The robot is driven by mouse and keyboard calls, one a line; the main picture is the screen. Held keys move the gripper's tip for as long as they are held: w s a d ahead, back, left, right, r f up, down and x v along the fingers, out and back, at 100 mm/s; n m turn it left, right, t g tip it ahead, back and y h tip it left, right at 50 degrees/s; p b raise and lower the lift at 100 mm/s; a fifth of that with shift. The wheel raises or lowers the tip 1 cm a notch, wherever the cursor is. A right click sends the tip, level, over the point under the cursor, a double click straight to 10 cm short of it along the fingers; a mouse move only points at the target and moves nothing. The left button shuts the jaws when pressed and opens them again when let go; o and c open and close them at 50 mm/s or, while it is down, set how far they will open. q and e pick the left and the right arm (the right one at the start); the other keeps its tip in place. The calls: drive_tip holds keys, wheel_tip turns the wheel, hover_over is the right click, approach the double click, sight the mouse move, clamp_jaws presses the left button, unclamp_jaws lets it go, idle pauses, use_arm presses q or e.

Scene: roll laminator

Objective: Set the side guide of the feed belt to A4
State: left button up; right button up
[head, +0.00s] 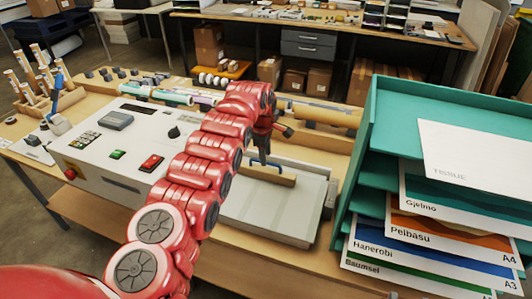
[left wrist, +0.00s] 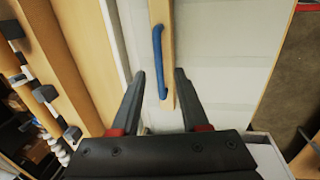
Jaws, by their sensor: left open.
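The feed belt (head: 268,212) is a pale grey bed at the front right of the laminator. The side guide (head: 283,180) is a narrow wooden strip across it, partly hidden by my arm. In the left wrist view the guide (left wrist: 170,52) carries a blue handle (left wrist: 157,45) over the pale belt (left wrist: 228,50). My left gripper (head: 263,158) is above the belt at the guide. Its open fingers (left wrist: 160,76) lie on either side of the handle's near end in the wrist picture; contact cannot be told. No size marks on the belt are readable. My right gripper is out of view.
A green tray rack (head: 385,110) with labelled paper stands close at the right of the belt. The laminator's control panel (head: 120,140), with buttons, is at the left. Rolls (head: 325,113) lie behind the machine.

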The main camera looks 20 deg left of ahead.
sight(265, 170)
use_arm(q)
drive_tip(key=shift+w+a+f, duration=0.1)
drive_tip(key=shift+w+f, duration=0.05)
drive_tip(key=shift+f, duration=0.45)
drive_tip(key=shift+w+f, duration=0.1)
drive_tip(key=shift+f, duration=0.45)
clamp_jaws()
idle(0.8)
